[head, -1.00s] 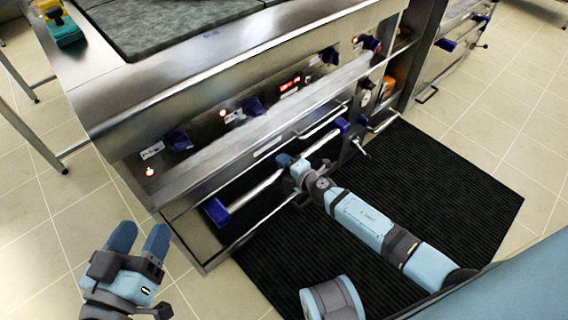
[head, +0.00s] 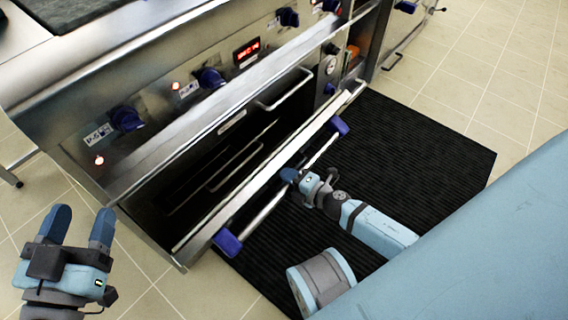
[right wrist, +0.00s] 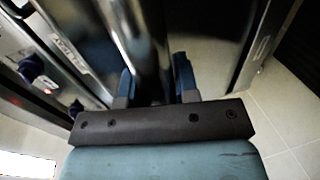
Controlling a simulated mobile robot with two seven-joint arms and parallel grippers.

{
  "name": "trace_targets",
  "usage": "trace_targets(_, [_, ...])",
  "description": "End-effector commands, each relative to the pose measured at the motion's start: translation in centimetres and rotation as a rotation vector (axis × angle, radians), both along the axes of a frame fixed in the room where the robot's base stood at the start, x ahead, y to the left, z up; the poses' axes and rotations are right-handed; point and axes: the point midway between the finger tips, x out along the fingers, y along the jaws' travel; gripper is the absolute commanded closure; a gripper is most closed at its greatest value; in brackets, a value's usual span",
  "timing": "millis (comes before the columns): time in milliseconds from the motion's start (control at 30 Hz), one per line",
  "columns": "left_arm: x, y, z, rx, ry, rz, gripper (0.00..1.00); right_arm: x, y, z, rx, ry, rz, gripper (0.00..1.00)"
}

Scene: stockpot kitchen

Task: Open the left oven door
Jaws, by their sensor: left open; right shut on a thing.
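The left oven door (head: 262,172) of the steel range is partly open, its top edge tilted out from the front, and the dark oven inside shows behind it. Its long bar handle (head: 262,214) runs between two blue end brackets. My right gripper (head: 290,175) is shut on the handle bar near its middle. In the right wrist view the metal bar (right wrist: 147,50) passes between the two blue fingers. My left gripper (head: 78,226) is open and empty, over the floor to the left of the range.
Blue knobs (head: 127,118) and a red display (head: 247,50) line the panel above the opening. A black ribbed mat (head: 420,150) lies on the tiled floor in front of the range. A second door with a handle (head: 392,61) stands at the far right.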

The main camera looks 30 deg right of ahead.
Motion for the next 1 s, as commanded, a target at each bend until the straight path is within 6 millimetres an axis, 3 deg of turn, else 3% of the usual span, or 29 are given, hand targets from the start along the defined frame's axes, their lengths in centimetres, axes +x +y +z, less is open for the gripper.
trace_targets(133, [0.0, 0.0, 0.1, -0.001, 0.002, 0.000, 0.42, 0.1, 0.1, 0.6, 0.005, -0.007, 0.003, 1.00])
trace_targets(167, [0.0, 0.0, 0.1, -0.001, 0.002, 0.000, 0.42, 0.1, 0.1, 0.6, 0.005, -0.007, 0.003, 0.65])
trace_targets(233, [0.0, 0.0, 0.1, -0.001, 0.003, 0.000, 0.42, 0.1, 0.1, 0.6, 0.005, -0.007, 0.003, 0.48])
trace_targets(667, [0.0, 0.0, 0.0, -0.002, 0.005, -0.001, 0.42, -0.1, 0.0, 0.3, 0.002, -0.002, 0.001, 0.47])
trace_targets(833, [0.0, 0.0, 0.0, -0.003, 0.005, -0.001, 0.42, -2.0, -0.7, 0.7, 0.003, -0.001, 0.000, 0.47])
trace_targets(1000, [0.0, -0.1, 0.0, -0.004, 0.006, -0.001, 0.42, -5.6, -1.9, 1.4, 0.003, 0.000, 0.000, 0.47])
